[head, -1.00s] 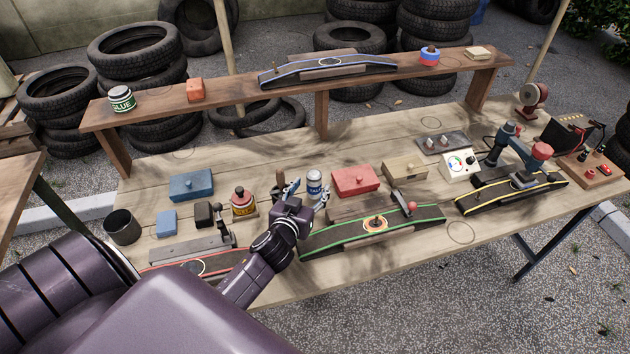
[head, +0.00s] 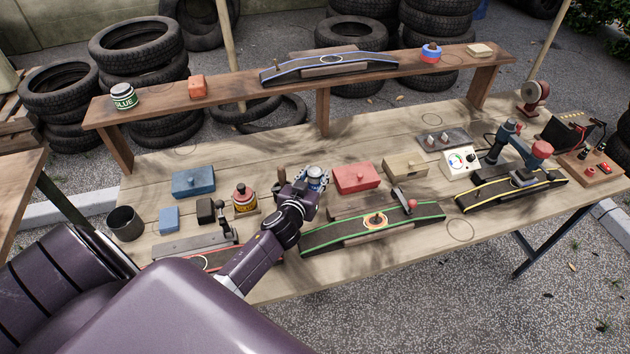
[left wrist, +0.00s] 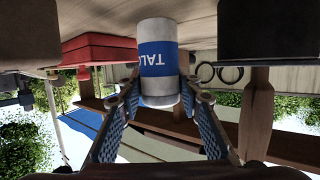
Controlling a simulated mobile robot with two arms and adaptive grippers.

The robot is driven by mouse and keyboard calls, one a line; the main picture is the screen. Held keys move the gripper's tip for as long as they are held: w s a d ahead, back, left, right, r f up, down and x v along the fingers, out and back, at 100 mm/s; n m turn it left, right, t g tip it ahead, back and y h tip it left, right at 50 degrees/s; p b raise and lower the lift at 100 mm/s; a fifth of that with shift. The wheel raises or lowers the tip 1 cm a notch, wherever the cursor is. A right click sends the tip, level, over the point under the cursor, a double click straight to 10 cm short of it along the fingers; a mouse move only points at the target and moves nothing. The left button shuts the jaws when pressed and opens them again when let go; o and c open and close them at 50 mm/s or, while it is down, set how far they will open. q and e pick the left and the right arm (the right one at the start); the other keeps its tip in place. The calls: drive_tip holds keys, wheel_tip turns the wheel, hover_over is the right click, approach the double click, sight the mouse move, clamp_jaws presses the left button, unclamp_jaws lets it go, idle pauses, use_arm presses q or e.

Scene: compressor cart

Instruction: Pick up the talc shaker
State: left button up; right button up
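The talc shaker (head: 317,173) is a small white can with a blue label and a grey top. In the left wrist view my left gripper (left wrist: 161,98) looks open, with a slight gap at the right finger. My right gripper is not in view.
A red box (head: 357,178) stands close right of the shaker. A green-edged ramp (head: 350,234) lies in front. A raised wooden shelf (head: 230,97) runs behind, with bare bench between.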

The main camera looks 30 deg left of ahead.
use_arm(q)
drive_tip(key=c, duration=0.7)
drive_tip(key=shift+o, duration=0.2)
drive_tip(key=shift+r, duration=0.15)
